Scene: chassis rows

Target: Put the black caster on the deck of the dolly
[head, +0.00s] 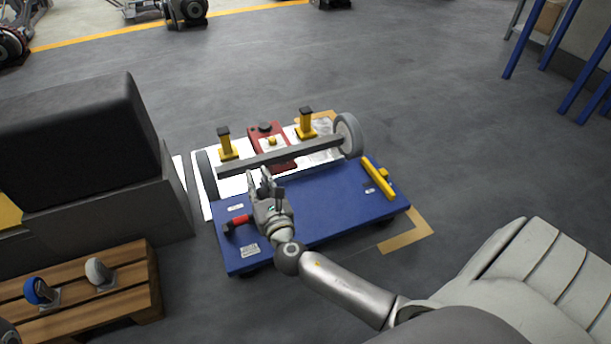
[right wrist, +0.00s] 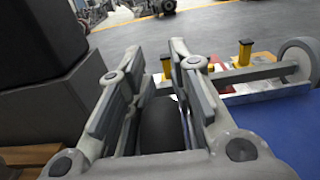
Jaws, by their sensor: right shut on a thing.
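The dolly has a blue deck (head: 335,212) and stands on the floor in the middle of the head view; its deck also shows at the right of the right wrist view (right wrist: 280,128). My right gripper (head: 262,178) is over the left part of the deck, near its far edge. In the right wrist view it is shut on the black caster (right wrist: 160,125), whose rounded dark wheel shows between the fingers. The caster is mostly hidden by the gripper in the head view. I cannot tell whether it touches the deck.
A red-handled part (head: 238,222) and a yellow bar (head: 378,178) are on the deck. An axle with grey wheels (head: 348,135) stands just behind. A pallet (head: 120,295) at lower left carries a blue caster (head: 38,290) and a grey caster (head: 98,271).

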